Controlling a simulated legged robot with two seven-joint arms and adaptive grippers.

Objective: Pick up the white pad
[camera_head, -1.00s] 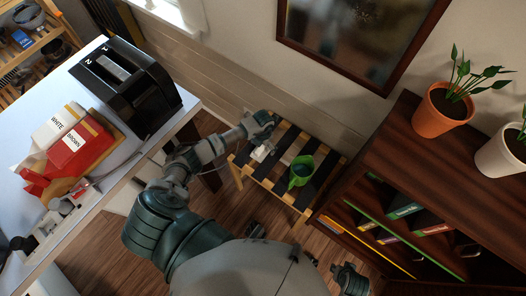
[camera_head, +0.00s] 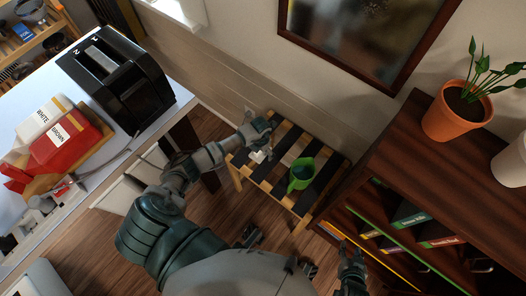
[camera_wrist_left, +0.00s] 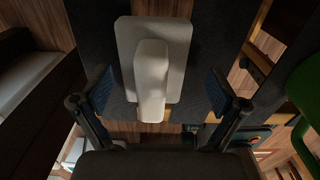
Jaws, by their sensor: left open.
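The white pad (camera_wrist_left: 180,45) shows in the left wrist view as a pale flat plate with a raised pale bar on top. In the head view the white pad (camera_head: 257,156) lies on the slatted bench, at its left end. My left gripper (camera_wrist_left: 160,92) is open, with one finger on each side of the pad and gaps between. In the head view my left gripper (camera_head: 262,136) is over that end of the bench, partly hiding the pad. My right gripper (camera_head: 351,266) is low in the head view, away from the bench; its fingers are too small to judge.
The slatted bench (camera_head: 277,183) also bears a green watering can (camera_head: 301,174), right of the pad. A dark bookcase (camera_head: 415,165) with a potted plant (camera_head: 459,110) stands to the right. A white table (camera_head: 175,112) with a black toaster (camera_head: 118,80) is at the left.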

